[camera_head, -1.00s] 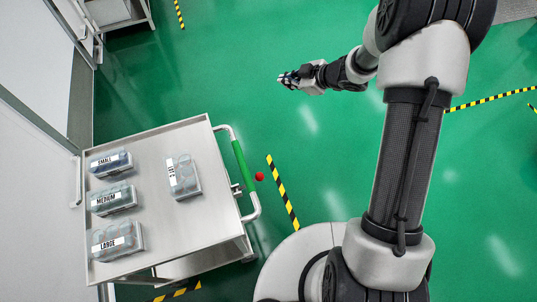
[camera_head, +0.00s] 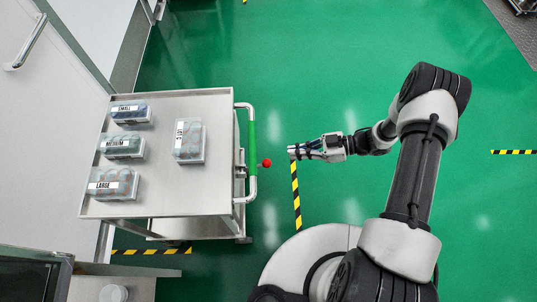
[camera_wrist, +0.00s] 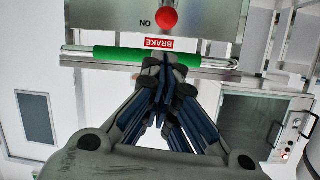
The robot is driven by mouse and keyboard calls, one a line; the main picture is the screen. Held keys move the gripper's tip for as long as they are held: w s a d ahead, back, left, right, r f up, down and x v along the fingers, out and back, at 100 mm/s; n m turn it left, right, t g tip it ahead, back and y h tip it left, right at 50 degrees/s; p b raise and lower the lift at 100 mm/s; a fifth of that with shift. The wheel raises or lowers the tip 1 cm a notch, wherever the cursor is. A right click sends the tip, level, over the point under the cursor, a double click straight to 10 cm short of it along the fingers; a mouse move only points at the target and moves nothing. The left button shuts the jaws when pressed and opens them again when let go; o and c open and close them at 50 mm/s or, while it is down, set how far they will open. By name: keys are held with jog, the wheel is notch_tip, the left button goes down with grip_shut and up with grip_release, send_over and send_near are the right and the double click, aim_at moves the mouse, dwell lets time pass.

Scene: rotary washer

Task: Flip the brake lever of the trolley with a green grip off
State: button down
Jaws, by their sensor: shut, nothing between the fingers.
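The trolley (camera_head: 200,101) with a green grip (camera_head: 252,155) on its handle stands left of my gripper in the head view. The brake lever's red knob (camera_head: 267,163) sticks out just right of the grip. The green grip (camera_wrist: 145,56) crosses below the label, partly hidden by my fingers. My gripper (camera_head: 292,152) is shut and empty, pointing left, a short way right of the knob and apart from it.
Labelled boxes stand on the trolley top, among them SMALL (camera_head: 131,114), MEDIUM (camera_head: 122,147) and LARGE (camera_head: 113,184). White cabinets line the left side. Green floor with striped tape (camera_head: 296,195) is open to the right.

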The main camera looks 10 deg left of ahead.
aim_at(268, 160)
jog(key=b+x, duration=0.2)
jog(key=x, duration=0.8)
jog(key=shift+b, duration=0.3)
jog(key=shift+s+d, duration=0.1)
